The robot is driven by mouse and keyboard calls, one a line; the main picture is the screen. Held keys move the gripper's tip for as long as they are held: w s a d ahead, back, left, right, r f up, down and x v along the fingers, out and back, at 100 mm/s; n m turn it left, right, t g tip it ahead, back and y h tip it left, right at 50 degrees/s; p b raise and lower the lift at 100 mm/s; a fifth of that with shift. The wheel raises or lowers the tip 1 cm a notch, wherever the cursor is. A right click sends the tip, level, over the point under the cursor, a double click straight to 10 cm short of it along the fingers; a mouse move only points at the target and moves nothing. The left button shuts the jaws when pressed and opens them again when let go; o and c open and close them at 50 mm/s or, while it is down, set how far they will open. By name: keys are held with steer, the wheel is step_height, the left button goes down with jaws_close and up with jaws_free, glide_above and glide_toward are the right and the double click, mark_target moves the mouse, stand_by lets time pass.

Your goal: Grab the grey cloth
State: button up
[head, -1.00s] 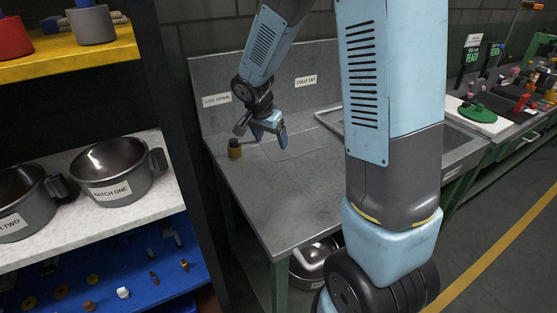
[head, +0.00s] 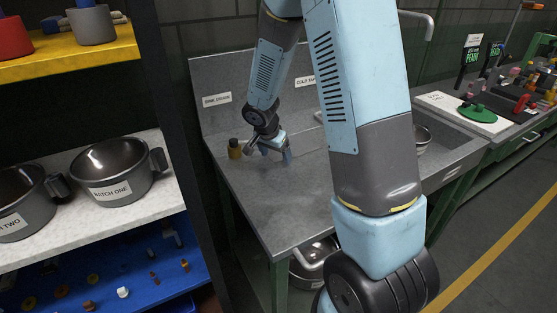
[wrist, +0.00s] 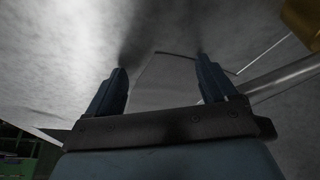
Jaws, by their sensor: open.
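The grey cloth looks like a thin, flat square on the grey sink counter (head: 262,200), almost the same colour as it. In the wrist view, a flat grey patch that appears to be the cloth (wrist: 165,85) lies between and beyond my two fingers. In the head view my gripper and arm mostly hide it. My gripper (head: 277,155) is low over the back left of the counter, pointing down. It also shows in the wrist view (wrist: 161,63), with its fingers apart and nothing clearly held. I cannot tell whether the fingertips touch the cloth.
A small amber bottle with a dark cap (head: 235,148) stands just left of my gripper. The sink with a metal pot (head: 422,138) and a tap (head: 428,25) are to the right. A shelf with a pot marked "BATCH ONE" (head: 115,170) is left. The counter's front is clear.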

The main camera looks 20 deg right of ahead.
steer(key=c, duration=1.4)
stand_by(0.4)
steer(key=shift+r, duration=0.15)
jaws_close()
step_height(320, 180, up, 12)
step_height(320, 180, up, 9)
steer(key=shift+f, duration=0.2)
